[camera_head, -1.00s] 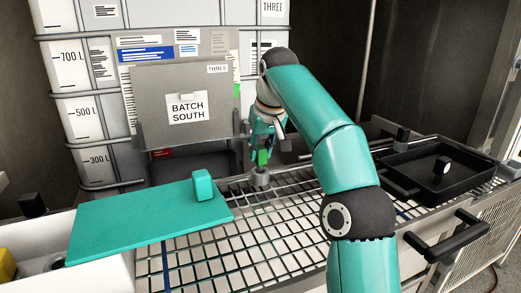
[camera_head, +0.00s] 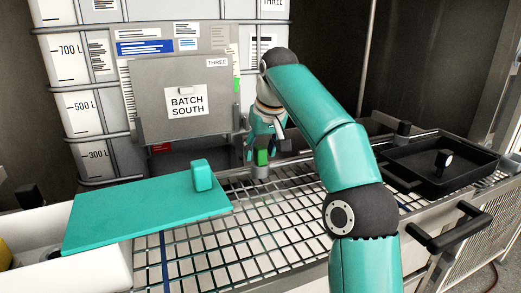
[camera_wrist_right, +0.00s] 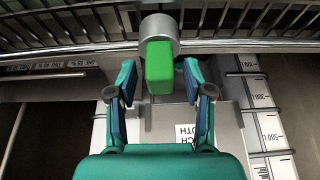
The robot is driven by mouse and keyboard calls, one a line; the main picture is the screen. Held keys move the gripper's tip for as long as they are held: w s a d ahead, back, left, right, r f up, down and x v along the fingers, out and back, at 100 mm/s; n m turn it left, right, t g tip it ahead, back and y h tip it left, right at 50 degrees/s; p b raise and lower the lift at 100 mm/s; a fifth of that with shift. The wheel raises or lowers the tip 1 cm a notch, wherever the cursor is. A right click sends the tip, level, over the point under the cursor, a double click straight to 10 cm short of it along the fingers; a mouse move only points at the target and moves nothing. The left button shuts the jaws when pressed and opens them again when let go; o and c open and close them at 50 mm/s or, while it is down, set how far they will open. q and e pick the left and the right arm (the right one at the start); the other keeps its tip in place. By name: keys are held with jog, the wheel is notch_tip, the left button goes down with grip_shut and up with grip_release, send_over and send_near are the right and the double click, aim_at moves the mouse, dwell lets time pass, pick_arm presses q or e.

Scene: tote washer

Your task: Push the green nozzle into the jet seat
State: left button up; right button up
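The green nozzle (camera_head: 262,157) stands upright at the top of a grey round jet seat (camera_head: 260,172) near the back edge of the wire rack. In the right wrist view the nozzle (camera_wrist_right: 159,66) is in line with the grey seat (camera_wrist_right: 158,30); how deep it sits cannot be told. My right gripper (camera_head: 262,143) comes down from above around the nozzle. The right wrist view shows its two fingers (camera_wrist_right: 162,90) apart, one on each side of the nozzle, with a gap on both sides. My left gripper is out of view.
A flat teal panel (camera_head: 140,215) with a teal block lies left of the wire rack (camera_head: 250,240). A black tray (camera_head: 420,170) holding a small dark item is at the right. A grey BATCH SOUTH board (camera_head: 155,85) and a large white tank (camera_head: 85,110) stand close behind.

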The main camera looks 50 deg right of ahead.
aim_at(260, 147)
dwell(0.3)
jog(key=shift+v, duration=2.1)
jog(key=shift+s+a+r, duration=0.15)
jog(key=shift+r, duration=0.2)
jog(key=shift+s+a+r, duration=0.1)
jog(key=shift+s+a, duration=0.15)
jog(key=shift+s, duration=0.5)
jog(key=s+a, duration=0.4)
jog(key=s, duration=0.5)
jog(key=shift+s+a, duration=0.2)
jog(key=shift+a, duration=0.1)
